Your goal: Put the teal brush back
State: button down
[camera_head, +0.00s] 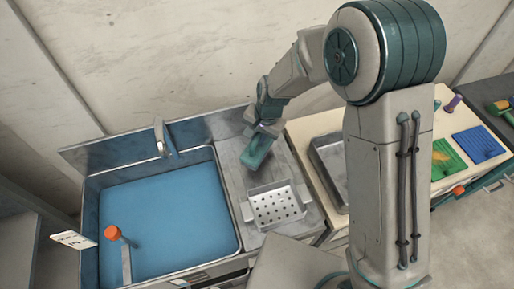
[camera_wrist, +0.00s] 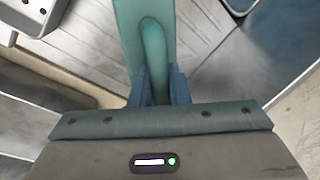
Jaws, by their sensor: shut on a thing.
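The teal brush (camera_head: 257,152) is at my gripper (camera_head: 262,128), over the grey metal counter between the sink and the cream counter in the head view. In the wrist view the brush's rounded teal handle (camera_wrist: 152,50) runs up between the two blue fingers of my gripper (camera_wrist: 158,85), which are shut on it. The brush's wider teal part spreads behind the handle. Its underside is hidden, and I cannot tell whether it touches the counter.
A perforated metal tray (camera_head: 276,206) stands on the counter in front of the brush. The blue-bottomed sink (camera_head: 170,215) is on the left, with a tap (camera_head: 160,138) at its back. A grey metal tray (camera_head: 328,165) lies right, partly behind my arm. Green and blue items lie farther right.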

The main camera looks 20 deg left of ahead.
jog(key=shift+s+a+f, duration=0.2)
jog(key=shift+s, duration=0.25)
jog(key=shift+a+f, duration=0.1)
jog(key=shift+f, duration=0.15)
jog(key=shift+f+b, duration=1.1)
jog(key=shift+f, duration=0.7)
jog(key=shift+f, duration=0.2)
jog(key=c, duration=1.4)
grip_release()
jog(key=shift+r, duration=0.15)
